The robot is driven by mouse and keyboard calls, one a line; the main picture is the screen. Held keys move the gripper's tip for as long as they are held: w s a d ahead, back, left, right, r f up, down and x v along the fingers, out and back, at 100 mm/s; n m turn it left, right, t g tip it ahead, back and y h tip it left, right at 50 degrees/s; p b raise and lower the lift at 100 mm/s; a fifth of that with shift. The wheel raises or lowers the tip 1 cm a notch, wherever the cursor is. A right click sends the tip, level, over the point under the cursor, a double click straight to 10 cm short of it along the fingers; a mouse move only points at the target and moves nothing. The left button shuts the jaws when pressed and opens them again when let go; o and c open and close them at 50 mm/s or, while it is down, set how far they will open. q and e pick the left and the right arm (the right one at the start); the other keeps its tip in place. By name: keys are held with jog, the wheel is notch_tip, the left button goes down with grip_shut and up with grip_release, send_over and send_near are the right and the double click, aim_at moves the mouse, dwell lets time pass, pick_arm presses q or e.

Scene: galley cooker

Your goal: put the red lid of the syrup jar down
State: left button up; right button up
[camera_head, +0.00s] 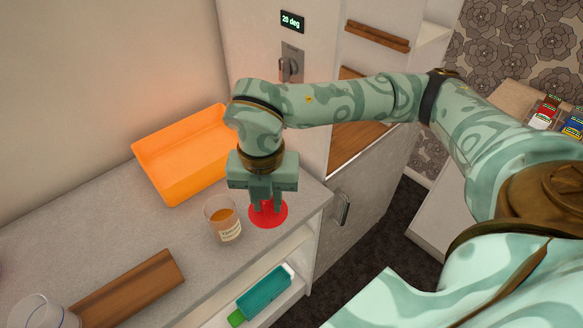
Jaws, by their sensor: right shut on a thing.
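My right gripper (265,207) points down over the counter near its right end. It is shut on the red lid (268,221), a flat red disc at its fingertips. The lid is at or very near the counter top; I cannot tell whether it touches. The syrup jar (225,224) stands upright and open just left of the lid, with amber syrup inside and a pale label. The lid and the jar are apart. My left gripper is not in view.
An orange tray (165,185) lies behind the jar. A brown wooden board (130,290) and a clear container (42,312) are at the front left of the counter (100,235). A teal bottle (262,293) lies on the shelf below. The counter edge is close right of the lid.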

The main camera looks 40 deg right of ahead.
jog(key=w+d+f, duration=0.2)
jog(key=w+f, duration=0.1)
jog(key=w+d+f+b, duration=0.1)
jog(key=w+d+f, duration=0.1)
jog(key=w+d, duration=0.1)
jog(key=w+d+f+b, duration=0.1)
jog(key=w+d+f, duration=0.2)
jog(key=shift+w+f, duration=0.25)
jog(key=shift+f, duration=0.1)
jog(key=shift+w+d+f, duration=0.15)
jog(key=shift+d+f, duration=0.05)
jog(key=shift+f, duration=0.05)
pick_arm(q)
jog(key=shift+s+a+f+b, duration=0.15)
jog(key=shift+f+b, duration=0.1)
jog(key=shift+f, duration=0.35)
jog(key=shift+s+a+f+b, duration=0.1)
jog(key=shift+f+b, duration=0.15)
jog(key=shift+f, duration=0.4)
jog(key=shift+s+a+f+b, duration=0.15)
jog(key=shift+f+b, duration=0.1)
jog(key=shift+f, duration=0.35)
pick_arm(e)
jog(key=shift+w+d+f, duration=0.1)
jog(key=shift+f, duration=0.8)
jog(key=shift+w+d+f, duration=0.1)
jog(key=shift+f, duration=0.75)
jog(key=shift+s+f, duration=0.1)
